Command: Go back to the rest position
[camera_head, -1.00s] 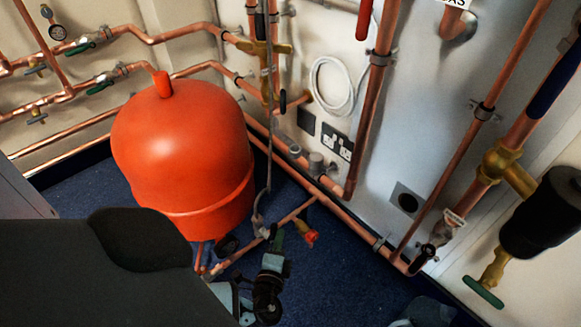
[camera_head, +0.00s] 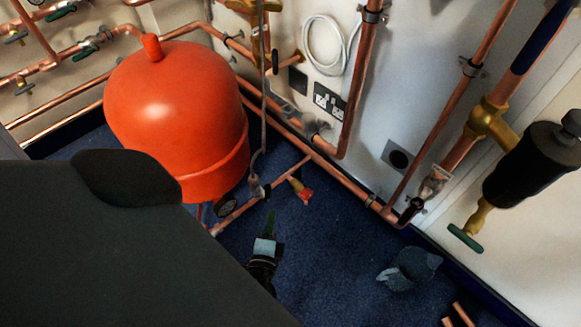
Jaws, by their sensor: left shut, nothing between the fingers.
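My left arm (camera_head: 110,245) comes in from the left as a large dark shape and covers the lower left of the view. My left gripper (camera_head: 270,221) points up the picture, its narrow fingers together and nothing held. It appears over the blue floor (camera_head: 335,255), just below a low copper branch pipe with a red-tipped valve (camera_head: 304,194). A gap of floor shows between the fingers and that valve. My right gripper is out of view.
A large red tank (camera_head: 175,115) stands left of centre, partly behind my arm. Copper pipes (camera_head: 365,85) run along the walls. A black cylinder (camera_head: 530,165) with a green handle is at right. A grey-blue object (camera_head: 408,268) lies on open floor at lower right.

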